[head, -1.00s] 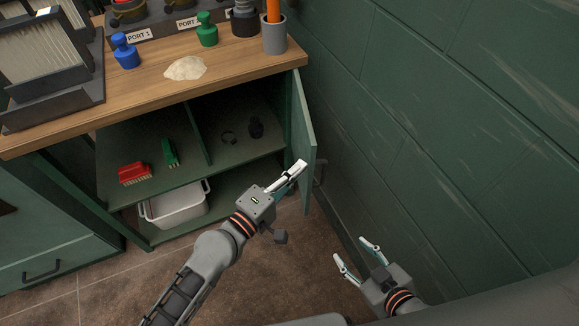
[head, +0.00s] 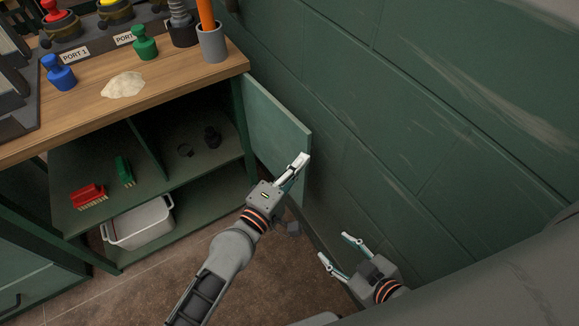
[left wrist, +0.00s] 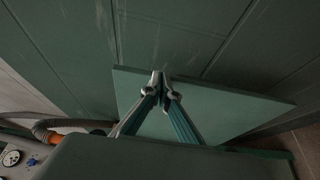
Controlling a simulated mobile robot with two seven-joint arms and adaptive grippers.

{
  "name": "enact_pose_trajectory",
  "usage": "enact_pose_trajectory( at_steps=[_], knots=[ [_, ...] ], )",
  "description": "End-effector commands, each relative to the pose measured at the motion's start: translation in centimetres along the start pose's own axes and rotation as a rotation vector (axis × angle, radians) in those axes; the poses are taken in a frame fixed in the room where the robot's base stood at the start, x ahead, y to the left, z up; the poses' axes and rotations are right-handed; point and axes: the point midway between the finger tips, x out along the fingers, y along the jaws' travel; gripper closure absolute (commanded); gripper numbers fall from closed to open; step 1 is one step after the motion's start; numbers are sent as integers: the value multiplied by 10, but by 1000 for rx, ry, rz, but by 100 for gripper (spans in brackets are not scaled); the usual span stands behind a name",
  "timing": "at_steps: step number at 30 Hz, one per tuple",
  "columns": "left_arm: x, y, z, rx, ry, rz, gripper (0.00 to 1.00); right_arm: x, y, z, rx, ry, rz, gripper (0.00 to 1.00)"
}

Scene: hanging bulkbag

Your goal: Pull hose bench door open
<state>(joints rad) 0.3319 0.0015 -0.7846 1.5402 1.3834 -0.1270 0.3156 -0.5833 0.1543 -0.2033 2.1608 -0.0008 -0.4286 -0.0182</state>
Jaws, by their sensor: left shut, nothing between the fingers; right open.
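The green hose bench door (head: 272,112) stands open at the right end of the wooden-topped bench. It also shows in the left wrist view (left wrist: 225,103), behind my fingers. My left gripper (head: 304,158) is shut and empty, with its fingertips at the inner face near the door's outer edge. I cannot tell for sure whether they touch it. In the left wrist view my left gripper (left wrist: 160,82) has its two fingertips together in front of the door panel. My right gripper (head: 333,247) is open and empty, low near the wall. The door's handle is hidden.
The green wall (head: 400,120) stands close to the right of the door. Inside the bench are a red brush (head: 88,196), a green brush (head: 124,171) and a white bin (head: 140,224). The brown floor (head: 170,290) in front is clear.

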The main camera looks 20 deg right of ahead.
Motion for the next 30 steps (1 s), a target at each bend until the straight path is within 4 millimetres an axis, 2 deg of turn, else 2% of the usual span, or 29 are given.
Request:
enact_pose_trajectory(
  at_steps=[3, 10, 30],
  knots=[
    [13, 0, 6, -2, 0, 0, 100, 0, 0, 0, 2, 0, 0, 53],
    [26, 0, 10, 0, 0, 1, 100, 1, 0, -1, 2, 3, 1, 53],
    [28, 4, 12, 0, -1, 5, 100, 0, 2, -2, -2, 5, 2, 53]
  ],
)
